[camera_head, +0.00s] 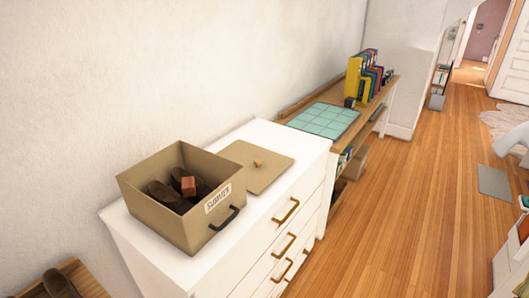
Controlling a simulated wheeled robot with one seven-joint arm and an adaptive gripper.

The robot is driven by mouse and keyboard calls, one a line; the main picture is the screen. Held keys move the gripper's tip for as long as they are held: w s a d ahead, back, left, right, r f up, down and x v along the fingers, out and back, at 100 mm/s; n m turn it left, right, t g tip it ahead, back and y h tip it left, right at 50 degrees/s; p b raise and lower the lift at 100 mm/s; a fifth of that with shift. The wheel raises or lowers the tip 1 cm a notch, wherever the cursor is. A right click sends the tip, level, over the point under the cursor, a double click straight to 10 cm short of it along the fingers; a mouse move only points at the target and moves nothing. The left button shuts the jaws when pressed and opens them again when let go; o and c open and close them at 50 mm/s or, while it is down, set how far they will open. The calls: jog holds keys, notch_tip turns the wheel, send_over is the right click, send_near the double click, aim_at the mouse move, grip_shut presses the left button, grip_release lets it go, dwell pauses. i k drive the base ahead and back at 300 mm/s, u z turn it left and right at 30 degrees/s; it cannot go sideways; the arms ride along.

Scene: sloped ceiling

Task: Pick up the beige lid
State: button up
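The beige lid (265,172) lies flat on top of the white dresser (160,265), at its back right part. My gripper is not in view.
A wooden desk (372,112) with a teal gridded mat (323,119) and several upright books (365,75) stands beyond the dresser. The wall is close behind both. The wooden floor (420,200) to the right is mostly clear. A dark object on wood (60,283) shows at bottom left.

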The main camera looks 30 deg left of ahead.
aim_at(262, 165)
jog(key=i, duration=2.85)
jog(key=u, duration=2.95)
jog(key=k, duration=0.5)
jog(key=u, duration=2.5)
jog(key=k, duration=1.05)
